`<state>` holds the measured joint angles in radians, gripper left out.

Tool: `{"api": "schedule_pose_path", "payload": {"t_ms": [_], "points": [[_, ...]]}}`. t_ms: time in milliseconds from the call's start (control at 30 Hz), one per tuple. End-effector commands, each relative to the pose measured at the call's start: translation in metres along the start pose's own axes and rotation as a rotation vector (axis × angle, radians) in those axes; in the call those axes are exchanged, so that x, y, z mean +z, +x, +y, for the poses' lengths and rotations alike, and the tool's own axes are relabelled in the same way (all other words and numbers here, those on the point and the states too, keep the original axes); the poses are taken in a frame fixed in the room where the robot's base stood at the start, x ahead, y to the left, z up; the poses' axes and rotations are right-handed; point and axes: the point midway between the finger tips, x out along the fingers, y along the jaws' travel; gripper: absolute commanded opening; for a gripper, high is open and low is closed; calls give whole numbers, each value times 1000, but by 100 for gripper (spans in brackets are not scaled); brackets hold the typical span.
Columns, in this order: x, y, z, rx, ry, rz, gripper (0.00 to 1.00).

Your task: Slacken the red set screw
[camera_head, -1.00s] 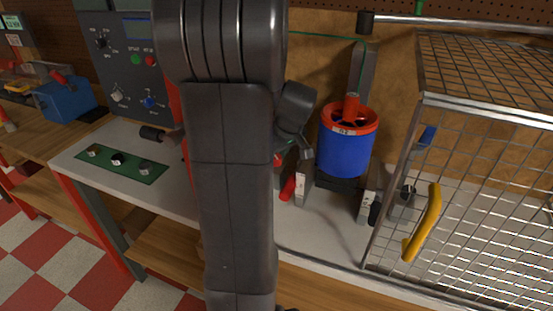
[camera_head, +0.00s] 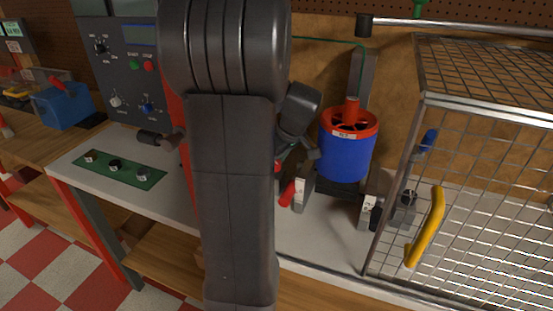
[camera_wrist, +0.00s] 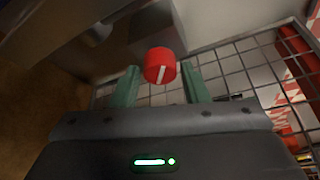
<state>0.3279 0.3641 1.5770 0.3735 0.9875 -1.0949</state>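The red set screw (camera_wrist: 160,65) shows in the wrist view as a round red head with a white line across its face. My gripper (camera_wrist: 161,84) has its two green fingers on either side of the head. A gap shows between each finger and the head, so it is open and holds nothing. In the head view my arm hides most of the gripper. The rotor (camera_head: 346,152), a blue duct with a red rim, stands just right of my wrist. A red part (camera_head: 287,193) sits beside a pale block left of the rotor's foot; I cannot tell if it is the set screw.
A wire cage (camera_head: 470,220) with a yellow handle (camera_head: 427,228) stands on the right. A control panel (camera_head: 122,75) stands at the back left, with a green strip of knobs (camera_head: 118,167) on the white bench before it. A blue toolbox (camera_head: 64,104) lies farther left.

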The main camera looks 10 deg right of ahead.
Motion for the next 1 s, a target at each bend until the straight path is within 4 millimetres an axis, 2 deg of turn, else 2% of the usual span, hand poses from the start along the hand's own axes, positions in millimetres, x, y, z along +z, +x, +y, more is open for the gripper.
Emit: {"api": "schedule_pose_path", "payload": {"t_ms": [300, 433, 800, 1000], "points": [[0, 0, 0, 0, 0, 0, 53], [-3, -7, 0, 2, -1, 2, 53], [-29, -69, 0, 3, -2, 2, 53], [-37, -89, 0, 1, 0, 2, 53]]}}
